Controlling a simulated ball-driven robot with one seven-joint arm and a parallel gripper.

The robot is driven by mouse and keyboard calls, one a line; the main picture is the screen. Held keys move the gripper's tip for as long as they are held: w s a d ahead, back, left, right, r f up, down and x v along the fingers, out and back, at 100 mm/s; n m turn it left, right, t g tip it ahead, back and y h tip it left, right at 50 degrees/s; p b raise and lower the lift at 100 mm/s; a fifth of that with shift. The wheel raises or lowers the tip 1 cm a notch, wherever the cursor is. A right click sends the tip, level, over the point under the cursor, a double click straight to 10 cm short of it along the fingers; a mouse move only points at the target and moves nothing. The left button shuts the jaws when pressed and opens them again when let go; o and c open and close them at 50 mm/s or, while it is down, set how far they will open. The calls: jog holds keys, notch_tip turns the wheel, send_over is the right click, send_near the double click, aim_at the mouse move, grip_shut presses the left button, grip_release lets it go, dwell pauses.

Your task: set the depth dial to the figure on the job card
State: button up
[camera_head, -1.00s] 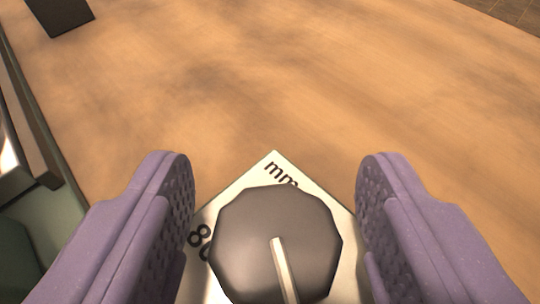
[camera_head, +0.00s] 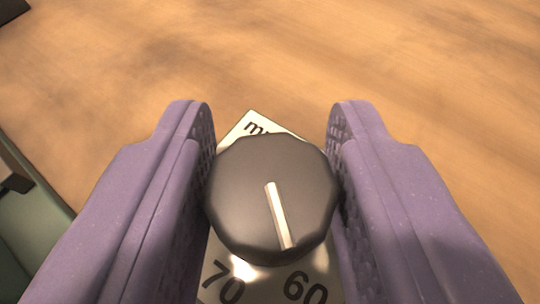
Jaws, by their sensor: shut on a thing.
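The depth dial is a dark grey faceted knob (camera_head: 268,205) in the lower middle of the head camera view. The knob sits on a metal scale plate (camera_head: 252,122) marked "mm", partly hidden by the knob and fingers. My gripper (camera_head: 271,190) has its two purple fingers on the left and right sides of the knob, shut on it. The other figures of the scale are hidden. The job card is not in view.
A wooden surface (camera_head: 300,60) fills the back and is clear beyond the dial. A greenish edge with a dark strip (camera_head: 35,215) lies at the lower left. A dark object (camera_head: 12,10) shows at the top left corner.

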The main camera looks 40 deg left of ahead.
jog(key=m+h+p, duration=0.1)
jog(key=m+t+h+p, duration=0.1)
jog(key=p, duration=0.1)
jog(key=m+t+h+p, duration=0.1)
jog(key=m+h+p, duration=0.1)
jog(key=shift+a+r, duration=0.1)
jog(key=shift+r, duration=0.15)
jog(key=m+t+h+p, duration=0.1)
jog(key=m+h+p, duration=0.1)
jog(key=h+p, duration=0.1)
jog(key=shift+f+m, duration=0.2)
jog(key=shift+m, duration=0.2)
jog(key=shift+f+h, duration=0.1)
jog(key=shift+h, duration=0.2)
jog(key=o, duration=1)
jog(key=shift+c, duration=0.2)
jog(key=p+v, duration=0.2)
jog(key=v, duration=0.5)
jog(key=shift+s, duration=0.35)
